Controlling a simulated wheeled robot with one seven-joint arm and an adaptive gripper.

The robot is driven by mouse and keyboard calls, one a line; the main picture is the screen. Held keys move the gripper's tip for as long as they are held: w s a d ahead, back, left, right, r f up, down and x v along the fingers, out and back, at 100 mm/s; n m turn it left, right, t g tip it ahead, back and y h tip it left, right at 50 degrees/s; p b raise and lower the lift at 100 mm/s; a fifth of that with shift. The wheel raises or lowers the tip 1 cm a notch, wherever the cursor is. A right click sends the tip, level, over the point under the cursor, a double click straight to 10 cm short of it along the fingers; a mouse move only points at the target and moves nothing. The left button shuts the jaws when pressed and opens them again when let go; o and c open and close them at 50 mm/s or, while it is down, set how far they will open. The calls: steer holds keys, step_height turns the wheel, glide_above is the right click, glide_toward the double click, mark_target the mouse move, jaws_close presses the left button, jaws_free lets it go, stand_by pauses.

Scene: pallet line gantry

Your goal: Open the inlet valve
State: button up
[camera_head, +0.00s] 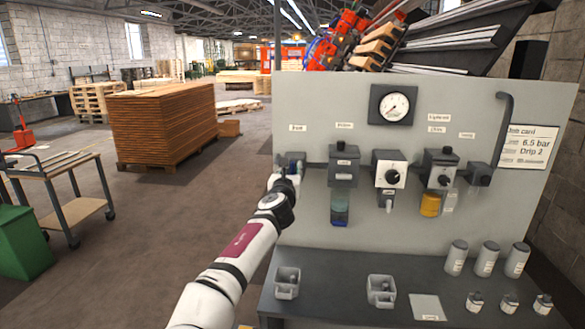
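A light grey panel (300,105) carries a row of air-line units. At its left end, under a small label (297,127), a small grey fitting (293,157) shows behind the end of my arm. It seems to be the inlet valve, but its label is too small to read surely and its handle is hidden. My gripper (287,171) is at this fitting, pointing away from the camera. I cannot tell if it touches the fitting, or if its fingers are open or shut.
Right of it are a filter with a blue bowl (340,207), a regulator knob (392,177), an amber-bowled unit (430,205) and a gauge (395,106). Below, a dark shelf (335,310) bears trays, canisters and bottles. A cart (75,210) stands left; floor between is clear.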

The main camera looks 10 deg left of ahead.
mark_target(292, 168)
steer(key=shift+w+d, duration=0.1)
steer(key=shift+w, duration=1.6)
jaws_close()
steer(key=shift+m, duration=0.3)
steer(key=shift+d+f+m+b, duration=0.35)
steer(key=shift+m+b, duration=0.1)
steer(key=shift+m, duration=2.45)
steer(key=shift+d+f+m+b, duration=0.3)
steer(key=shift+m+b, duration=0.15)
steer(key=shift+m, duration=2.45)
steer(key=shift+d+f+m+b, duration=0.35)
steer(key=shift+m+b, duration=0.1)
steer(key=shift+m, duration=2.45)
